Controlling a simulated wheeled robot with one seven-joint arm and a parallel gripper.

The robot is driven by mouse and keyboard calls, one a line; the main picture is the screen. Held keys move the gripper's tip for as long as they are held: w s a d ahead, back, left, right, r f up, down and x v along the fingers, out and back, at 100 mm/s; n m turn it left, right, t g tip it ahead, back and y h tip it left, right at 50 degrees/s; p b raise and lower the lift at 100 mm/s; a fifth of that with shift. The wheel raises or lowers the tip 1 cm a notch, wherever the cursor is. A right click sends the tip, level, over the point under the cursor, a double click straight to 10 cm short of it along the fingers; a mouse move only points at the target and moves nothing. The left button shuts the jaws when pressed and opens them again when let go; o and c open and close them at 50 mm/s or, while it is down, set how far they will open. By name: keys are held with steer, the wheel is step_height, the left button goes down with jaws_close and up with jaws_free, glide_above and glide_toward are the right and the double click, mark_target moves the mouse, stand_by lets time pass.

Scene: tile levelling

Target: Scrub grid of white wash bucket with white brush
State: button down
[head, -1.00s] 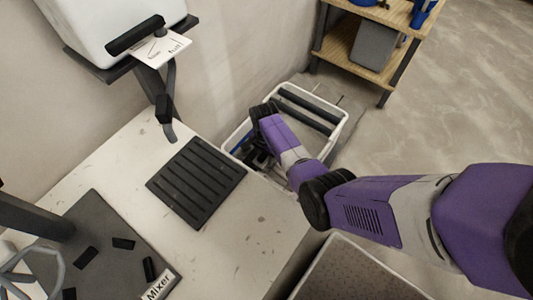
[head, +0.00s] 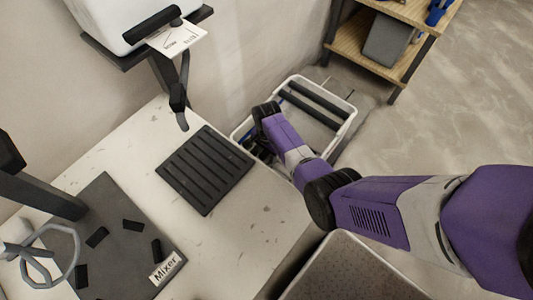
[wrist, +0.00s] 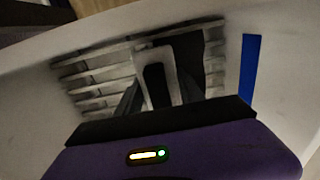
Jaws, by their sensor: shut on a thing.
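The white wash bucket (head: 350,117) stands on the floor beyond the table, against the wall. My gripper reaches down into its left part; my arm hides most of it in the head view. In the wrist view, my gripper (wrist: 160,82) has its dark fingers shut on a pale, loop-shaped piece, which looks like the handle of the white brush (wrist: 148,62). The bristles are hidden. The grid (wrist: 85,75) shows as pale slats on both sides of the fingers, inside the bucket. I cannot tell whether the brush touches it.
Two dark rollers (head: 312,105) cross the bucket's far part. A blue strip (wrist: 248,68) lies right of the grid. The table (head: 250,225) at left bears a black ribbed mat (head: 205,168) and a mixer plate (head: 120,235). A wooden shelf (head: 400,65) stands behind the bucket.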

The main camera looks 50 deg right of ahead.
steer(key=shift+s+d+f+b, duration=0.1)
steer(key=shift+d+b, duration=0.1)
steer(key=shift+d, duration=0.6)
steer(key=shift+s+d+b, duration=0.1)
steer(key=shift+d+b, duration=0.05)
steer(key=shift+d, duration=0.65)
steer(key=shift+w+d+r+b, duration=0.15)
steer(key=shift+d+b, duration=0.3)
steer(key=shift+d, duration=0.7)
steer(key=shift+w+d+r+b, duration=0.15)
steer(key=shift+d+b, duration=0.25)
steer(key=shift+d, duration=0.7)
steer(key=shift+a+p, duration=0.95)
steer(key=shift+a, duration=0.85)
steer(key=shift+s+a+f+p, duration=0.1)
steer(key=shift+a+p, duration=0.35)
steer(key=shift+a, duration=0.75)
steer(key=shift+s+a+f+p, duration=0.1)
steer(key=shift+a+p, duration=0.3)
steer(key=shift+a, duration=0.8)
steer(key=shift+r, duration=0.1)
step_height(320, 180, up, 8)
steer(key=p, duration=0.7)
steer(key=shift+p, duration=0.4)
steer(key=shift+d, duration=0.1)
